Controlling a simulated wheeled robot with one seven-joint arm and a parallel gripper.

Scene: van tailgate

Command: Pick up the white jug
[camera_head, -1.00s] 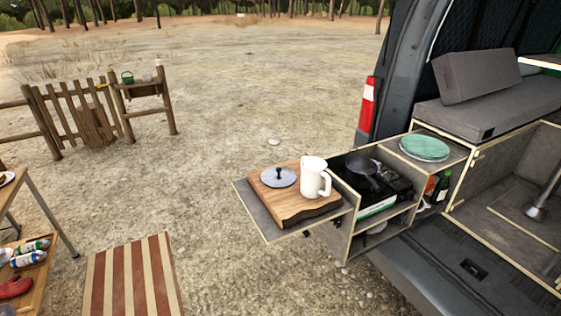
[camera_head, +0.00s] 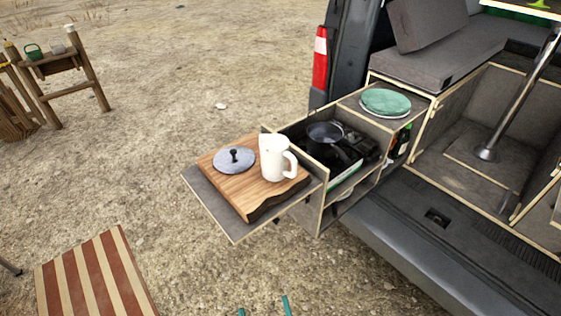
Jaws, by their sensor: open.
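The white jug (camera_head: 273,160) stands upright on a wooden cutting board (camera_head: 228,185), with its handle toward the right. The board lies on the grey pull-out shelf (camera_head: 215,212) at the van's tailgate. My gripper (camera_head: 264,308) shows only as two teal fingertips at the bottom edge. They are spread apart with nothing between them. In the picture they are well below the jug and apart from it; the rest of the gripper is out of frame.
A grey lid with a black knob (camera_head: 234,160) lies left of the jug. A dark pan (camera_head: 325,133) sits on the stove to the right. A green-topped round item (camera_head: 386,102) is farther right. A striped mat-like surface (camera_head: 97,280) is at lower left.

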